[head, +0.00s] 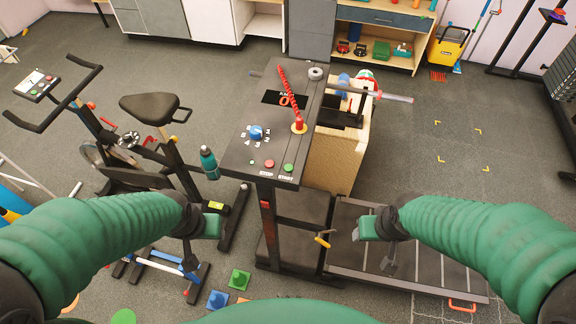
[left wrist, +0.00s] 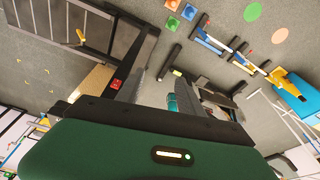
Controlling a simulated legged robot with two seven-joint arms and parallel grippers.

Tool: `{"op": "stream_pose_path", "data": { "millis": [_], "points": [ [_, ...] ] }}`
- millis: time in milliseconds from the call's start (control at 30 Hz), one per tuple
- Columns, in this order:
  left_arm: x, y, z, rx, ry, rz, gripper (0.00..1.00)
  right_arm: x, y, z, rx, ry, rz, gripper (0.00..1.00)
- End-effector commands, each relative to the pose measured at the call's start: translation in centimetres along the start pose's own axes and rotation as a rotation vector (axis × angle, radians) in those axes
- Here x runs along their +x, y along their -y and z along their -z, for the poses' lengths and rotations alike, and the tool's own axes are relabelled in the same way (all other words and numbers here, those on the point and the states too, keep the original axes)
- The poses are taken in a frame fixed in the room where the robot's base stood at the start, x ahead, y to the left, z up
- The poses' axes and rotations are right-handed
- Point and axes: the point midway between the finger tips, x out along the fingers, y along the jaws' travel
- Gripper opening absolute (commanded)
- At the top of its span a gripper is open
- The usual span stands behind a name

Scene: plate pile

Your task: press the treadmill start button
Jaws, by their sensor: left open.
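The treadmill console (head: 236,146) stands in the middle of the head view, with a dark sloping top. The round green start button (head: 288,168) is at its near right corner, above a START label. The red stop button (head: 269,164) is just left of it. My left gripper (head: 190,262) is open, low and left of the console, apart from the buttons. My right gripper (head: 388,262) hangs to the right of the console over the treadmill deck (head: 440,262); its jaw state is unclear. In the left wrist view the treadmill belt (left wrist: 90,25) shows upper left; the buttons do not show.
A blue dial (head: 255,132) and a red cord with a base (head: 299,126) are on the console. A teal bottle (head: 209,162) is at its left side. An exercise bike (head: 150,106) stands left.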

Motion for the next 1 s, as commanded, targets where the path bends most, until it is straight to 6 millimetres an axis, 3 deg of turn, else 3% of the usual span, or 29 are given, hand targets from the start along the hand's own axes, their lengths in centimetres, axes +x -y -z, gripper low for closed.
{"op": "stream_pose_path", "data": {
  "millis": [67, 300, 1000],
  "points": [
    [0.0, 0.0, 0.0, 0.0, 0.0, 0.0, 0.33, 0.0, 0.0, 0.0, 0.0, 0.0, 0.0, 0.57],
    [0.0, 0.0, 0.0, 0.0, 0.0, 0.0, 0.01, 0.0, 0.0, 0.0, 0.0, 0.0, 0.0, 0.57],
    [0.0, 0.0, 0.0, 0.0, 0.0, 0.0, 0.0, 0.0, 0.0, 0.0, 0.0, 0.0, 0.0, 0.57]
  ]
}}
